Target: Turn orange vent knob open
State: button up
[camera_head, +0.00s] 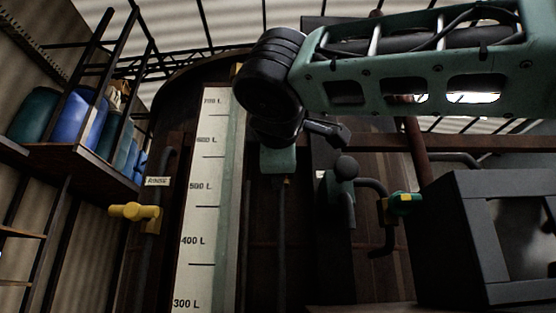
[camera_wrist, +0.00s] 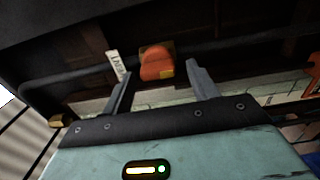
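The orange vent knob (camera_wrist: 156,63) shows in the wrist view, upper middle, on a brownish mount below a dark surface. It has a small yellow patch at its lower right. My gripper (camera_wrist: 159,72) is open, with one finger on each side of the knob in the picture. The fingers look empty, and I see no clear contact; the depth gap is hard to judge. In the head view my arm reaches in from the upper right to the vat front, and the knob cannot be made out there.
The wrist view shows a white label (camera_wrist: 117,65) left of the knob. The head view shows a tall litre scale (camera_head: 203,205), a yellow valve (camera_head: 135,211) at left, a green-yellow valve (camera_head: 402,203) and a dark box frame (camera_head: 455,240) at right, and blue drums (camera_head: 82,122) on a shelf.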

jog(key=s+b, duration=0.4)
jog(key=s, duration=1.3)
jog(key=shift+s+a, duration=0.2)
jog(key=shift+a, duration=0.05)
jog(key=w+a+f+n+g+y, duration=0.1)
jog(key=w+f+g, duration=0.25)
jog(key=f, duration=1.25)
jog(key=w+a+f+n+g, duration=0.1)
jog(key=w+f+g, duration=0.3)
jog(key=f, duration=1.3)
jog(key=s+d+f+m+g, duration=0.3)
jog(key=s+d+f+m, duration=0.1)
jog(key=f, duration=0.5)
jog(key=s+d+f+m+g, duration=0.4)
jog(key=d+f, duration=0.2)
jog(key=f, duration=0.4)
jog(key=s+d+f+m+g, duration=0.3)
jog(key=s+d+f+m, duration=0.1)
jog(key=f, duration=0.6)
jog(key=shift+s+d, duration=0.3)
jog(key=shift+d, duration=0.25)
jog(key=shift+o, duration=0.2)
jog(key=shift+g, duration=0.25)
